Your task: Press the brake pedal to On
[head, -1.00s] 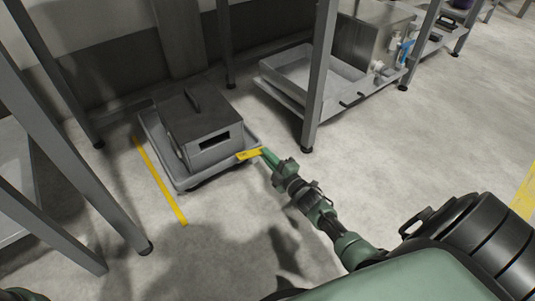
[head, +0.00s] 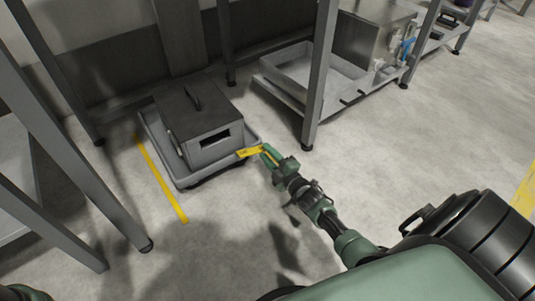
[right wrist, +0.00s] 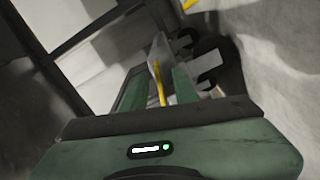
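The brake pedal (head: 249,152) is a yellow tab with small dark marking at the right front corner of a grey wheeled dolly (head: 180,181). My right gripper (head: 267,153) is at the pedal's right end, low over the floor. In the right wrist view its two green fingers (right wrist: 157,92) stand apart, with a narrow yellow piece (right wrist: 158,84) between them. I cannot tell whether the fingers touch it. A bit of dark green shows at the lower left of the head view, but no left gripper is seen.
A grey lidded box (head: 205,125) sits on the dolly. Steel frame legs stand at left and behind, one post (head: 318,80) close to my right gripper. A yellow floor line (head: 162,182) runs left of the dolly.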

